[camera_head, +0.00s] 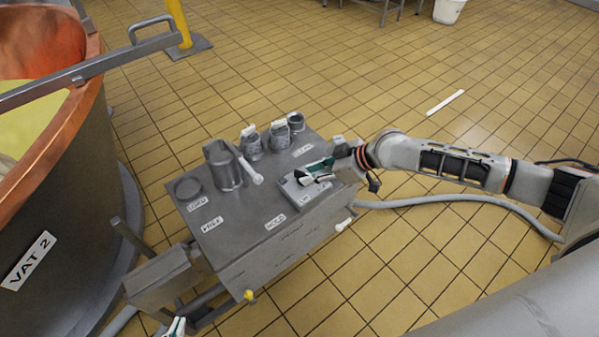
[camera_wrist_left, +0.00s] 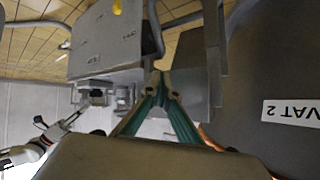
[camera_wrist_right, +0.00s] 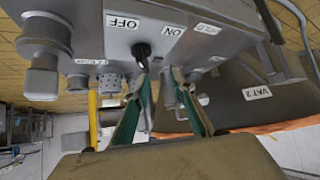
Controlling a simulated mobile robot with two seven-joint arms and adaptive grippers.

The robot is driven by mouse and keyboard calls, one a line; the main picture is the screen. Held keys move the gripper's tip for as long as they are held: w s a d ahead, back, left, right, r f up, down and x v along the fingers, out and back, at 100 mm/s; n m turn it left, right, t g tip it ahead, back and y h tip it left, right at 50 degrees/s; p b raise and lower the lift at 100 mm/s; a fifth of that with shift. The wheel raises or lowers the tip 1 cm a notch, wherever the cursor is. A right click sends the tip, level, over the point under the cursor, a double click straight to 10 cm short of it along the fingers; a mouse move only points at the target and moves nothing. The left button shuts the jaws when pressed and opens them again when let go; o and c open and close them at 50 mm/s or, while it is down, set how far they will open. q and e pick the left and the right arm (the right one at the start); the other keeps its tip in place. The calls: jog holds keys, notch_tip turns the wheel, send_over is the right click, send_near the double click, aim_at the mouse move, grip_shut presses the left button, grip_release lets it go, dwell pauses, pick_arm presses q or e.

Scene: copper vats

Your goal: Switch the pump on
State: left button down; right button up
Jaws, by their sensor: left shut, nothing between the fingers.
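The switch plate (camera_head: 296,192) sits on the near right of a grey metal cart top. In the right wrist view, the plate (camera_wrist_right: 118,38) shows upside down with OFF and ON labels and a black knob (camera_wrist_right: 141,52) between them. My right gripper (camera_head: 318,172) is over the plate. In the right wrist view its green fingers (camera_wrist_right: 160,80) are apart, with the knob close to the left fingertip; whether they touch I cannot tell. My left gripper (camera_head: 176,326) is low at the bottom edge, beside the cart. Its fingertips (camera_wrist_left: 160,86) meet and hold nothing.
A copper vat (camera_head: 75,195) marked VAT 2 stands on the left. A grey box (camera_head: 158,280) is at the cart's near left. A hose (camera_head: 470,199) lies on the right; tiled floor beyond is mostly clear.

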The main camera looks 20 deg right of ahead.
aim_at(302, 172)
jog(key=shift+w+d+h, duration=0.15)
jog(key=shift+w+d, duration=0.2)
jog(key=shift+d, duration=0.25)
jog(key=shift+w+d+h, duration=0.15)
jog(key=shift+w+d, duration=0.15)
jog(key=shift+d, duration=0.3)
jog(key=shift+w, duration=0.2)
jog(key=b+x, duration=0.2)
jog(key=x, duration=0.5)
jog(key=shift+a+f, duration=0.1)
jog(key=shift+a, duration=0.05)
grip_shut()
